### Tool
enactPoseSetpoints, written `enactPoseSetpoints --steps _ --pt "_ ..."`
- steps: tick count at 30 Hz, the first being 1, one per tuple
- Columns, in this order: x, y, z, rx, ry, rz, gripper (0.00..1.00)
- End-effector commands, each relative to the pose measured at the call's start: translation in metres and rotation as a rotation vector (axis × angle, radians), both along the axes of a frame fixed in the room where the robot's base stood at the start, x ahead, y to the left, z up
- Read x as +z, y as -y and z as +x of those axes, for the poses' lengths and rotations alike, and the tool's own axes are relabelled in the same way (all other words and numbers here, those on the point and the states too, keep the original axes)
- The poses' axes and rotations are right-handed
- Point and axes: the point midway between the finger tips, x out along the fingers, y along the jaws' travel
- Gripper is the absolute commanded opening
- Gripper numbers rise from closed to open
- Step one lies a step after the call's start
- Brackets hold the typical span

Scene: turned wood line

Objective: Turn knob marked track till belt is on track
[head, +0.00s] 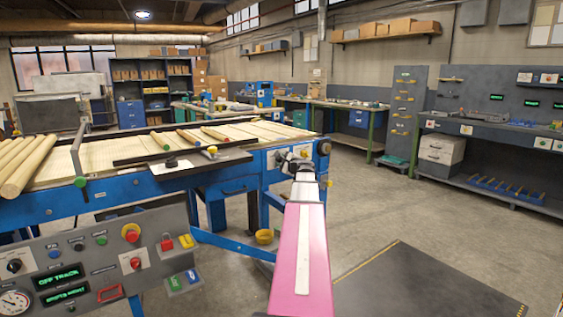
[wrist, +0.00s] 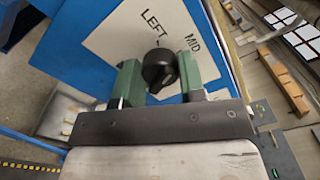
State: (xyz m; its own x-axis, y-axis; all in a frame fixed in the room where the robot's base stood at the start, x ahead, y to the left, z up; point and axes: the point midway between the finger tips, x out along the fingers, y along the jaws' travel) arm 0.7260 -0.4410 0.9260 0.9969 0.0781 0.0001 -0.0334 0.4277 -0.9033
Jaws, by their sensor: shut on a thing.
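In the wrist view a black knob (wrist: 158,68) sits on a pale plate (wrist: 115,42) lettered LEFT and MID. The word "track" is not readable there. The green fingers of my gripper (wrist: 160,80) are on either side of the knob, shut on it. I cannot tell where its pointer is set. In the head view my gripper (head: 302,163) is at the right end of the blue machine, and it hides the knob. The cream belt (head: 105,152) runs along the machine's top. A green display (head: 60,277) on the panel reads OFF TRACK.
A grey control panel (head: 105,265) with buttons and a gauge stands at front left. Wooden rods (head: 25,165) lie at the left of the machine. The floor to the right is open, with a dark mat (head: 430,285).

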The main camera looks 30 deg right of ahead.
Motion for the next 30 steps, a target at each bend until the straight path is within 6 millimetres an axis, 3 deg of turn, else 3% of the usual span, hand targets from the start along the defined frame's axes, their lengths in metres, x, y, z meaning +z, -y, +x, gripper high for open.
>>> enactPoseSetpoints --steps 15,30 --pt "-0.0017 -0.0009 -0.0005 0.001 0.034 -0.437 0.14" --pt "-0.0024 -0.0010 -0.0006 0.001 0.047 -0.603 0.14"
